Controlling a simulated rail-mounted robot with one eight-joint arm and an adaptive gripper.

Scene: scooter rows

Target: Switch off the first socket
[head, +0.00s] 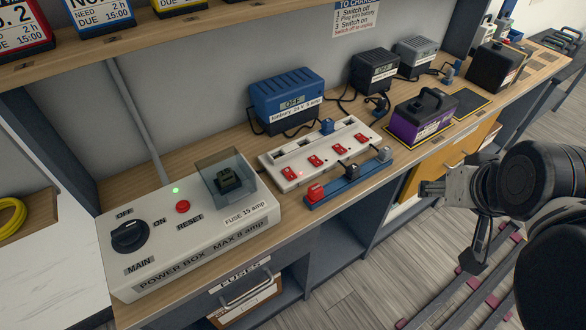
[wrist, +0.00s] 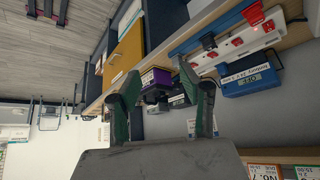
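A white socket strip (head: 320,153) lies on the wooden bench, with several red rocker switches in a row. The leftmost red switch (head: 290,173) shows a bright spot; I cannot tell its position for sure. The white strip also shows in the wrist view (wrist: 262,28), upside down. My gripper (head: 452,225) is off the bench's front edge, right of the strips and apart from them. In the wrist view its fingers (wrist: 160,85) are spread with nothing between them.
A power box (head: 195,245) with a black MAIN knob and green light stands left. A blue charger (head: 287,95) reading OFF and dark chargers (head: 375,70) stand behind. A purple battery (head: 425,117) sits right of the strips. A shelf (head: 150,35) runs above; open floor lies in front.

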